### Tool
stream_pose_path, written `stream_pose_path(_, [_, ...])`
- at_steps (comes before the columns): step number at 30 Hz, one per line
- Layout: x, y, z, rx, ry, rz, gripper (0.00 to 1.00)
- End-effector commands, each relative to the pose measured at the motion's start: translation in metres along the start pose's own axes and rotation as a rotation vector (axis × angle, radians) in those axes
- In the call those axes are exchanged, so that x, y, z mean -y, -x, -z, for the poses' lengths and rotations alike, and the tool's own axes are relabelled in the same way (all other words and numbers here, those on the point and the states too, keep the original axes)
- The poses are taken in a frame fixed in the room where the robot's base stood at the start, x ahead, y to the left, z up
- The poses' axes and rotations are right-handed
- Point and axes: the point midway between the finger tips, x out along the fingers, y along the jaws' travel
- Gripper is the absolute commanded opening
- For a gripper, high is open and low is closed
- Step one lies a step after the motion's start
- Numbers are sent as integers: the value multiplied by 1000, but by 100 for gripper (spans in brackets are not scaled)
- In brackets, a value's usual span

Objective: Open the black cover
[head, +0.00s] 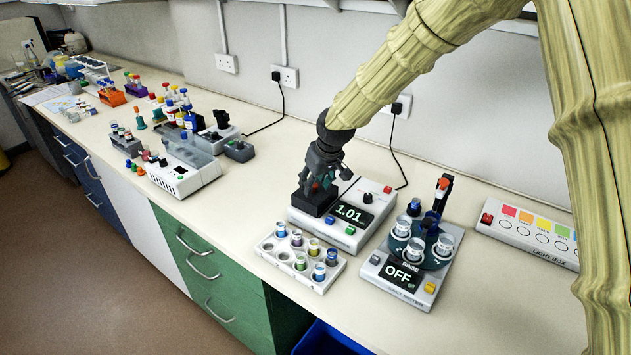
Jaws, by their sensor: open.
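A dark, box-shaped piece that looks like the black cover (312,204) sits on the left part of a white device (318,231), whose display reads 1.01. It appears closed. My gripper (320,186) is open and points down right over this piece, hiding part of its top. I cannot tell whether the fingers touch it. A small red bit shows between the fingers, too small to make out.
A white rack of small cups (290,274) stands in front of the device. A round-holder device (405,285) reading OFF is at right, with a light box (530,234) beyond. A black cable (398,160) runs behind. The bench left of the device has free room.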

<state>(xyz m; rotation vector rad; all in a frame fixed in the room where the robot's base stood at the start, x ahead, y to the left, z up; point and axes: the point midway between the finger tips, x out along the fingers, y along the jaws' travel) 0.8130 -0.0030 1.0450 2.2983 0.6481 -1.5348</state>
Motion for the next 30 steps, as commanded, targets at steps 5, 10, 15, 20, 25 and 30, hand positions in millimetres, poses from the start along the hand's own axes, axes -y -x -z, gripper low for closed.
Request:
stream_pose_path(5, [0, -1, 0, 0, 0, 0, 22])
stream_pose_path(10, [0, 0, 0, 0, 0, 0, 0])
stream_pose_path(15, [-1, 0, 2, -2, 0, 0, 0])
stream_pose_path(20, [-21, -2, 11, -4, -4, 1, 0])
stream_pose_path(25, [-63, -8, 27, -6, -4, 0, 0])
stream_pose_path(30, [-94, -14, 39, -5, -2, 0, 0])
